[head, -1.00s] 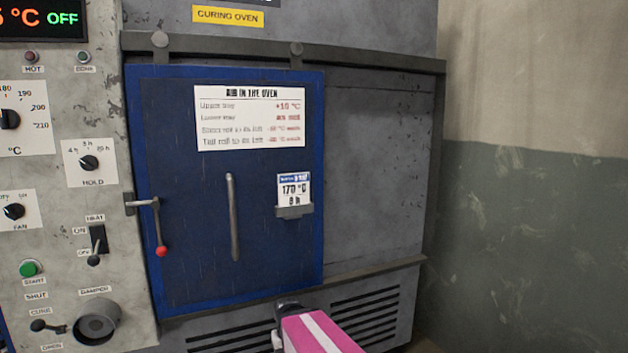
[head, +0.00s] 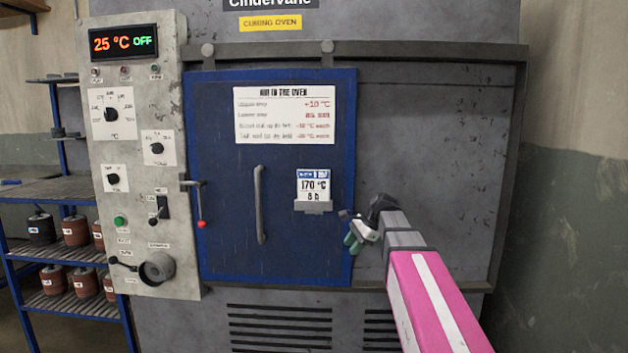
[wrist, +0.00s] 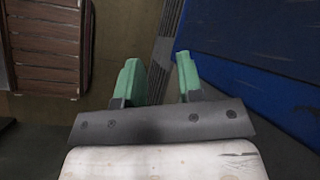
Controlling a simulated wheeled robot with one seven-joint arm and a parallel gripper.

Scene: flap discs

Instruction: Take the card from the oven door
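The card (head: 312,183) is white with a blue top band and reads 170 °C and 8 h. It sits upright in a small grey holder (head: 313,207) on the blue oven door (head: 225,240), right of the door's vertical handle. My gripper (head: 351,243) is below and to the right of the card, near the door's right edge, and apart from the card. In the wrist view my gripper (wrist: 156,78) shows two green fingers spread apart with nothing between them. The blue door (wrist: 275,65) fills the right of the wrist view; the card is not seen there.
A control panel (head: 140,210) with dials and a display reading 25 °C OFF stands left of the door. A latch lever with a red knob (head: 201,224) sits at the door's left edge. A notice (head: 284,115) is above the card. Shelves (head: 62,250) with reddish rolls stand far left.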

